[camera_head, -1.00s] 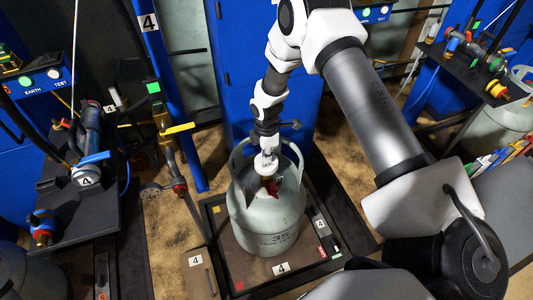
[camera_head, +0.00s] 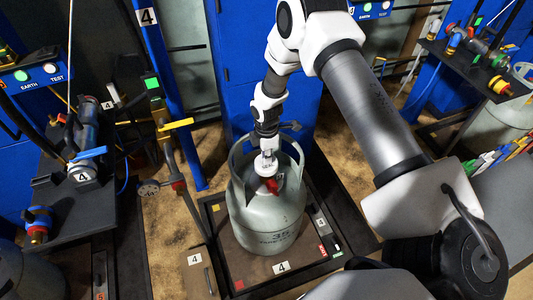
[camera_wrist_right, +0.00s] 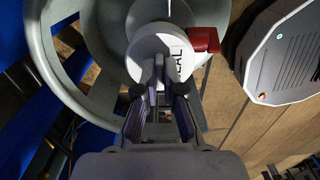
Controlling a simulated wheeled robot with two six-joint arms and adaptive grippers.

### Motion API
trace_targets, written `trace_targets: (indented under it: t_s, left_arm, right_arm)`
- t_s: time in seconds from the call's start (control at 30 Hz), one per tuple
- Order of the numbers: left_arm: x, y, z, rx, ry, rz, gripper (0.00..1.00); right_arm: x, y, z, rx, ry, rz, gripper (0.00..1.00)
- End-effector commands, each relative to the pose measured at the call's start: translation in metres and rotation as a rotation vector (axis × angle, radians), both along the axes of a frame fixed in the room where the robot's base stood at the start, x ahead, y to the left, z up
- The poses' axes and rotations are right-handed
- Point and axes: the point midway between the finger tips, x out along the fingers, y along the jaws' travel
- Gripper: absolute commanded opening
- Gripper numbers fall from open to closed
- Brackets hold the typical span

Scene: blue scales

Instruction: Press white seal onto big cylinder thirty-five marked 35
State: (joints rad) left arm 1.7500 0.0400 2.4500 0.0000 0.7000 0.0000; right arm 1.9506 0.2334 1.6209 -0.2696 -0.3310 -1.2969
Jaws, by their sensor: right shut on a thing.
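The big grey-green cylinder (camera_head: 265,228), marked 35, stands upright on the platform of a scale. Its ring collar surrounds the valve at the top, where a red part (camera_head: 270,184) shows. My right gripper (camera_head: 266,148) reaches down inside the collar, shut on the white seal (camera_head: 266,165). In the right wrist view the gripper's fingers (camera_wrist_right: 166,72) hold the round white seal (camera_wrist_right: 152,55), with part of its lettering visible. The red valve part (camera_wrist_right: 205,40) is right beside it. The seal covers the valve top, so contact cannot be told. My left gripper is not in view.
The scale (camera_head: 225,270) has a dark frame and labels marked 4. A blue post (camera_head: 165,90) and a pipe with a yellow lever (camera_head: 176,124) stand to the left. A blue cabinet (camera_head: 232,60) is behind. Dark shelves with fittings flank both sides.

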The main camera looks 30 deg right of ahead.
Motion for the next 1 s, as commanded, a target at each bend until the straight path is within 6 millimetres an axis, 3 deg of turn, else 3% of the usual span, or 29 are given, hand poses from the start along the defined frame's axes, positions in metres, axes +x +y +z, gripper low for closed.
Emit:
trace_targets:
  t_s: [0.07,0.1,0.13,0.17,0.43,0.57,1.0]
  left_arm:
    - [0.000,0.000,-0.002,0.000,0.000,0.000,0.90]
    - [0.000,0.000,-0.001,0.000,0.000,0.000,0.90]
    - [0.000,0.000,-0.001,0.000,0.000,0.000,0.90]
    - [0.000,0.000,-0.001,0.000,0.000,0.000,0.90]
    - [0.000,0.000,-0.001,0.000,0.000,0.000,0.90]
    - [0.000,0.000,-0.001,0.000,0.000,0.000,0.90]
    - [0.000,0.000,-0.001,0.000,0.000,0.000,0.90]
  right_arm:
    - [0.000,0.000,-0.003,0.000,0.000,0.000,0.00]
    - [0.000,0.000,-0.002,0.000,0.000,0.000,0.21]
    - [0.000,0.000,-0.002,0.000,0.000,0.000,0.32]
    - [0.000,0.000,-0.001,0.000,0.000,0.000,0.36]
    - [0.000,0.000,-0.001,0.000,0.000,0.000,0.36]
    - [0.001,0.000,0.009,0.001,-0.002,0.000,0.36]
    - [0.001,0.000,0.108,0.001,-0.002,0.000,0.36]
